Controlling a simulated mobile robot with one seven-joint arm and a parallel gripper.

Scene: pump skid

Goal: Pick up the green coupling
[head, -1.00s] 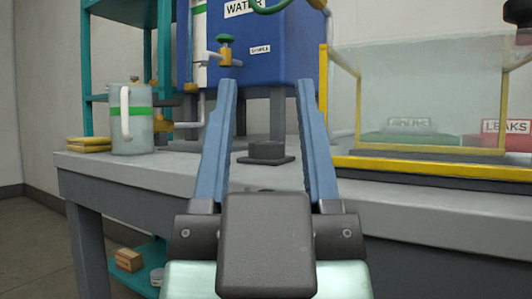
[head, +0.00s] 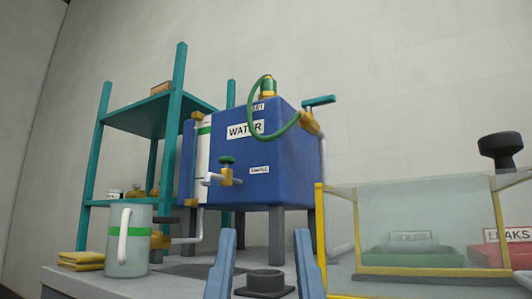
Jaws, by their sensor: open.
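The green coupling (head: 268,87) sits on top of the blue water tank (head: 255,150), in the upper middle of the head view. It is a short green cylinder with a yellowish part below. A green hose (head: 252,110) loops down beside it towards a brass valve at the tank's right edge. My gripper (head: 262,238) shows at the bottom edge, its two blue fingers spread apart with nothing between them. It appears well below the coupling in the picture. Only the upper parts of the fingers are in view.
A teal shelf (head: 150,108) stands left of the tank. A jug (head: 128,240) and yellow cloths (head: 82,260) are on the bench at left. A clear yellow-framed guard (head: 425,215) stands at right, before a green tray and red bin. A dark round fitting (head: 265,281) lies behind my fingers.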

